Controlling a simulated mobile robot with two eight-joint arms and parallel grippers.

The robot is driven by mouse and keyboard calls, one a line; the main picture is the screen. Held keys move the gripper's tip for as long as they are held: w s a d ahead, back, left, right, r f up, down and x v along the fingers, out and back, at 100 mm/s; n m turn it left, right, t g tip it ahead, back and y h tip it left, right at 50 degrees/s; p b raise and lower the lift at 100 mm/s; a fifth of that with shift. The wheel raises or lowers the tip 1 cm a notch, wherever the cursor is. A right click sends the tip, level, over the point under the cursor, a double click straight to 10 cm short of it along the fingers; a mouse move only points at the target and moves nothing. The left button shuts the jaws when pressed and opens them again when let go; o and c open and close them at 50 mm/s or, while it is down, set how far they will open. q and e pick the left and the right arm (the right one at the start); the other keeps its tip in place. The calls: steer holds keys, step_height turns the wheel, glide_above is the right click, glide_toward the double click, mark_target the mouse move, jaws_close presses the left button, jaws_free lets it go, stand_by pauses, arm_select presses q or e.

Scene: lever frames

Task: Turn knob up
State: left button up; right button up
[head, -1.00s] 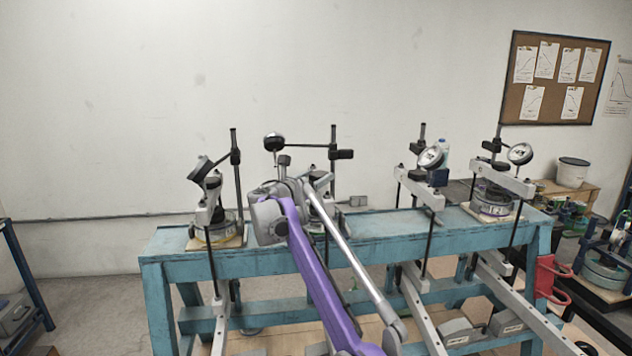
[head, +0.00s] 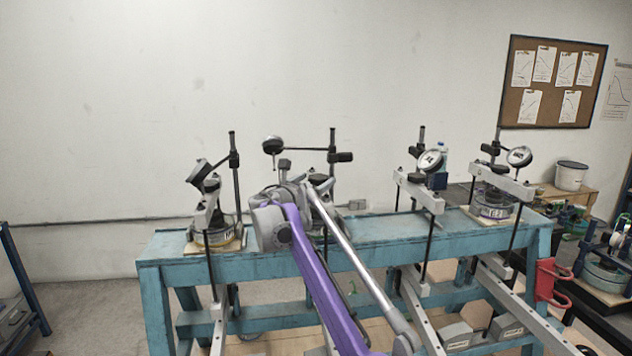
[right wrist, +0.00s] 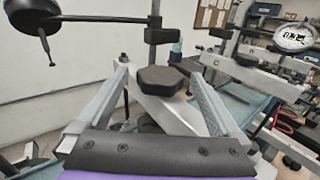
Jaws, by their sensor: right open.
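A black faceted knob (right wrist: 160,80) sits on a light grey lever beam (right wrist: 178,112) in the right wrist view. My right gripper (right wrist: 160,74) is open, with one finger on each side of the knob in that view. I see gaps between the fingers and the knob; whether they are level with it is hard to tell. In the head view my right gripper (head: 301,190) is at the second lever frame from the left, and my arm hides most of that frame. My left gripper is not in view.
Similar lever frames with dial gauges stand on the blue bench (head: 375,232) to the left (head: 210,205) and right (head: 430,180). A dial gauge (right wrist: 33,18) and its dark post (right wrist: 154,35) stand close beyond my right gripper. A red rack (head: 548,280) hangs at the bench's right end.

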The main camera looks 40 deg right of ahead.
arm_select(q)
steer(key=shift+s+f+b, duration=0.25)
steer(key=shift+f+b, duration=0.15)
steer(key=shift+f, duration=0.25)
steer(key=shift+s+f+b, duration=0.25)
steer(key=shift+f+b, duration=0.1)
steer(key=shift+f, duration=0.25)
arm_select(e)
steer(key=v, duration=1)
steer(key=shift+c, duration=0.2)
